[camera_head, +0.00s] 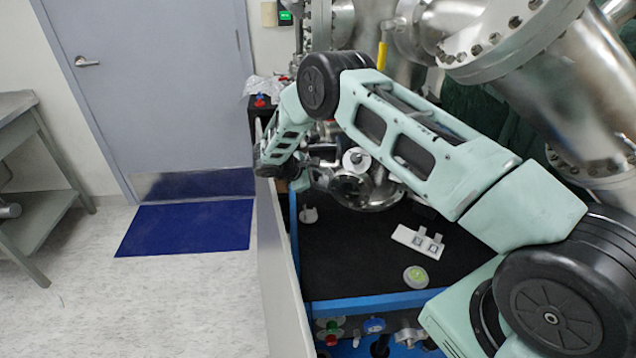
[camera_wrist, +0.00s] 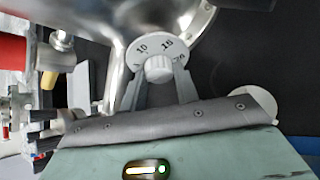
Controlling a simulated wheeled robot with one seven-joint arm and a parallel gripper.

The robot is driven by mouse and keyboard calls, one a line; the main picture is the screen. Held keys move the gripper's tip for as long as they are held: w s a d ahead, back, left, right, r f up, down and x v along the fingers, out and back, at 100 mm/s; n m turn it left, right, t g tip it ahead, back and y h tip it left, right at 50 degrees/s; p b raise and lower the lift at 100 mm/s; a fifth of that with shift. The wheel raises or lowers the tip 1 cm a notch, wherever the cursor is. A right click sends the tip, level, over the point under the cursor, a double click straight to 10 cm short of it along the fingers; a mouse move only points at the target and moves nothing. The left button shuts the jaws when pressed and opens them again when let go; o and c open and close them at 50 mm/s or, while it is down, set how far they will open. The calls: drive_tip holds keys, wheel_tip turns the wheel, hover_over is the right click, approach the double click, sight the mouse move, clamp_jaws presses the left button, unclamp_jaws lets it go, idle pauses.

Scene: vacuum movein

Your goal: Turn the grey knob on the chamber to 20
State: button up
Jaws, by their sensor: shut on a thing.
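The grey knob (camera_wrist: 158,68) sits in front of a light dial plate (camera_wrist: 178,50) on the shiny metal chamber (camera_wrist: 125,25) in the wrist view. The numbers 10 and 15 can be read on the dial; further marks at its sides are partly covered or too small to read. My gripper (camera_wrist: 159,76) has one finger on each side of the knob and is shut on it. I cannot make out a pointer mark on the knob. In the head view my forearm hides most of the gripper, and I cannot tell its grip there.
In the head view, a black bench top (camera_head: 345,265) with a blue edge lies under the chamber. It holds a white plate with two square parts (camera_head: 418,240) and a round green-and-white piece (camera_head: 416,277). Large steel pipes (camera_head: 545,90) crowd the upper right. Open floor (camera_head: 185,300) lies at left.

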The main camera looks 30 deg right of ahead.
drive_tip(key=shift+a+f+m+t+b, duration=0.1)
drive_tip(key=shift+f+m+t+b, duration=0.25)
drive_tip(key=shift+m+b, duration=0.65)
drive_tip(key=shift+r+m+t+h+b, duration=0.3)
drive_tip(key=shift+m+h+b, duration=0.1)
drive_tip(key=shift+b, duration=0.5)
drive_tip(key=o, duration=1)
drive_tip(key=shift+c, duration=0.2)
drive_tip(key=shift+r, duration=0.1)
